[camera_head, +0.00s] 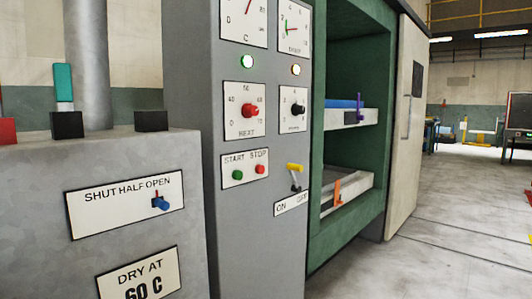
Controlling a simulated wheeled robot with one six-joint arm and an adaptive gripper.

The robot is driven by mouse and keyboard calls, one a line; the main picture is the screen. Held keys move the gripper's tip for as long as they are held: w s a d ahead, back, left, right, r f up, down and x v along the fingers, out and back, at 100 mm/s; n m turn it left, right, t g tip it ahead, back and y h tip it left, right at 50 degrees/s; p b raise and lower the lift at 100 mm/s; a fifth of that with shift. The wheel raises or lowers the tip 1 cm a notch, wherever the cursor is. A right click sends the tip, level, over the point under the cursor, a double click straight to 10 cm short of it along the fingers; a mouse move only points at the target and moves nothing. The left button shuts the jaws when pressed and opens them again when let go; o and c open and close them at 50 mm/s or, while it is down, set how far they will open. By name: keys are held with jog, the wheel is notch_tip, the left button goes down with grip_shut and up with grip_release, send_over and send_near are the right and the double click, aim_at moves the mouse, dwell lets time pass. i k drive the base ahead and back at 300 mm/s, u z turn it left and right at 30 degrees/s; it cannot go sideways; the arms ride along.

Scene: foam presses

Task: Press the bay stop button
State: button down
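The red button (260,169) under the word STOP sits on a small white plate (244,167) on the front of the grey control column (230,240). The green button (238,175) under the word START is just left of it on the same plate. I cannot tell from this view whether either button is pressed in. My gripper is not in view, and nothing covers the plate.
A red HEAT knob (248,110) and a black knob (298,109) sit above. A yellow-handled ON/OFF lever (295,170) is close right of STOP.

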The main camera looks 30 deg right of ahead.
aim_at(260, 170)
jog(key=k, duration=0.45)
jog(key=z, duration=0.9)
jog(key=i, duration=0.7)
jog(key=u, duration=0.95)
